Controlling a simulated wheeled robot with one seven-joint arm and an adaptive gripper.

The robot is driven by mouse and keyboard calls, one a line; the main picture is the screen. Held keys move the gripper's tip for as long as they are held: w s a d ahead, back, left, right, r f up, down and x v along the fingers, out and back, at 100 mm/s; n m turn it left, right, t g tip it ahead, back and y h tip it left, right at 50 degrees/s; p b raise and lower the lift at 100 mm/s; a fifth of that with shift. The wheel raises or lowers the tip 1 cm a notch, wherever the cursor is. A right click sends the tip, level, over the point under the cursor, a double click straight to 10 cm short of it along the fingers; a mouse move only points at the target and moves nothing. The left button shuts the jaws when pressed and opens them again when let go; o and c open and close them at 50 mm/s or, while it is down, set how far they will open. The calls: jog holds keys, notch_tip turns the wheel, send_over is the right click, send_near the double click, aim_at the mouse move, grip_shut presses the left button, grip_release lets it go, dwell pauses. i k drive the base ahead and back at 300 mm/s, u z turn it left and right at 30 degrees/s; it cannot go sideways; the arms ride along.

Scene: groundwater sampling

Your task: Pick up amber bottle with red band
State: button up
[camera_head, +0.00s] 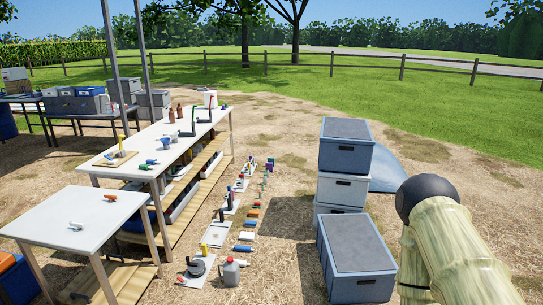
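Two small amber-brown bottles stand upright near the far end of the long white table (135,142). One amber bottle (179,111) is slightly farther back and to the right. The other amber bottle (171,117) is just left of it. They are too small in view to tell whether either has a red band. My gripper is not in view; only part of my arm shows at the lower right, far from the bottles.
A nearer white table (75,213) holds a few small items. Several items lie in a row on the ground, including a grey jug (231,272). Stacked grey bins (345,147) and a single bin (355,255) stand right. Straw-covered ground (285,225) between is open.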

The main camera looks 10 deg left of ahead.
aim_at(180, 113)
jog(key=i, duration=7.45)
jog(key=u, duration=2.45)
